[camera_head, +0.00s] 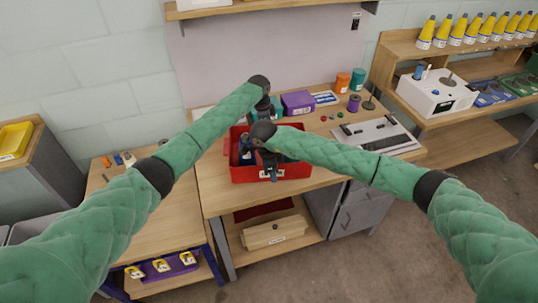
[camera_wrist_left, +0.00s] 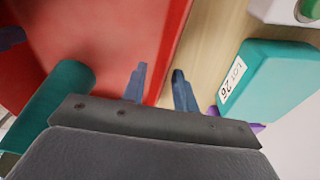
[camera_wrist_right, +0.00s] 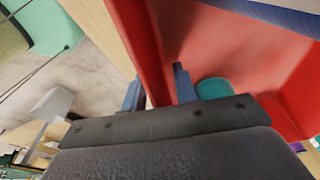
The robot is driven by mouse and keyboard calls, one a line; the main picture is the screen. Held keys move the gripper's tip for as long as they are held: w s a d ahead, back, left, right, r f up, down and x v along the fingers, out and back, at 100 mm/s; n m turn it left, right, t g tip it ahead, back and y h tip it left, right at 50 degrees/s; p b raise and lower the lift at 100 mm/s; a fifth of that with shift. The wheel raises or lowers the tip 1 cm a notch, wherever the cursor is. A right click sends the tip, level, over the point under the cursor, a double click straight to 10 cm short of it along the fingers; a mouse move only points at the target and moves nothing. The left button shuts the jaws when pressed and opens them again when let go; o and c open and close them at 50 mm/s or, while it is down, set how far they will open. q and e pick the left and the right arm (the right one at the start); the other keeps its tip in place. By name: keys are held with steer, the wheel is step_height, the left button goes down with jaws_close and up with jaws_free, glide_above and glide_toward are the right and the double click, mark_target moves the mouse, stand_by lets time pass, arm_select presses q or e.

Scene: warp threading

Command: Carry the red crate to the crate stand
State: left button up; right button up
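The red crate (camera_head: 292,170) sits on the wooden workbench in the head view, with a teal item and blue items inside. My left gripper (camera_wrist_left: 160,80) is at its far wall, one finger inside and one outside. Bare wood shows between the wall and the outer finger, so it is open. My right gripper (camera_wrist_right: 158,80) is at the near wall (camera_wrist_right: 138,35), one finger on each side; it also looks open. In the head view the arms hide part of the crate. No label marks the crate stand; a lower wooden table (camera_head: 120,215) stands at the left.
Behind the crate are a purple box (camera_head: 298,102), orange and teal spools and a teal box (camera_wrist_left: 265,85). A grey plate device (camera_head: 375,135) lies to its right. Small spools lie at the left table's back. The left table's front top is largely clear.

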arm_select(q)
steer(key=shift+c, duration=0.2)
arm_select(e)
steer(key=shift+c, duration=0.2)
arm_select(q)
jaws_close()
arm_select(e)
jaws_close()
arm_select(q)
steer(key=shift+r, duration=0.15)
arm_select(e)
steer(key=shift+w+r, duration=0.1)
